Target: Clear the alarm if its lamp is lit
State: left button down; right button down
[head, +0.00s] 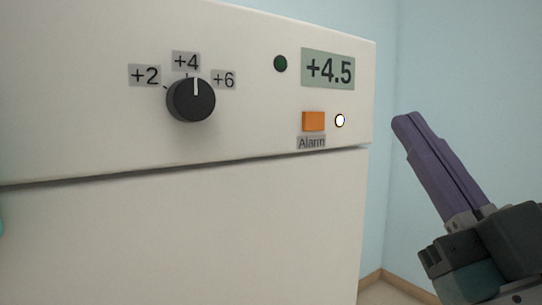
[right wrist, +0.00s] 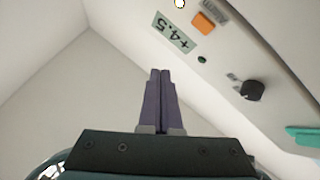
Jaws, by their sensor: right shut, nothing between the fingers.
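The orange alarm button (head: 313,122) is on the white front panel, above a label reading "Alarm". A small round lamp (head: 340,120) right of the button shows bright white with a dark rim. Both also show in the right wrist view, the button (right wrist: 203,23) at the top and the lamp (right wrist: 180,3) at the top edge. My right gripper (head: 402,120) is shut and empty, to the right of the panel and apart from it. Its purple fingers also show together in the right wrist view (right wrist: 160,72). My left gripper is not in view.
A display (head: 328,69) reads "+4.5", with a dark green round lamp (head: 280,64) beside it. A black knob (head: 191,100) sits at left, among labels +2, +4 and +6, its white mark pointing up. A teal piece (right wrist: 303,135) shows on the appliance. Free room lies right of the panel.

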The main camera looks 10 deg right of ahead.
aim_at(314, 121)
jog(key=shift+w, duration=0.1)
dwell(0.3)
jog(key=w+a+b, duration=0.1)
jog(key=w, duration=0.1)
jog(key=w+a+b, duration=0.1)
jog(key=w, duration=0.2)
jog(key=w+a+b, duration=0.1)
jog(key=w+b, duration=0.1)
jog(key=w, duration=0.1)
jog(key=shift+a, duration=0.3)
jog(key=shift+s, duration=0.1)
dwell(0.9)
dwell(0.8)
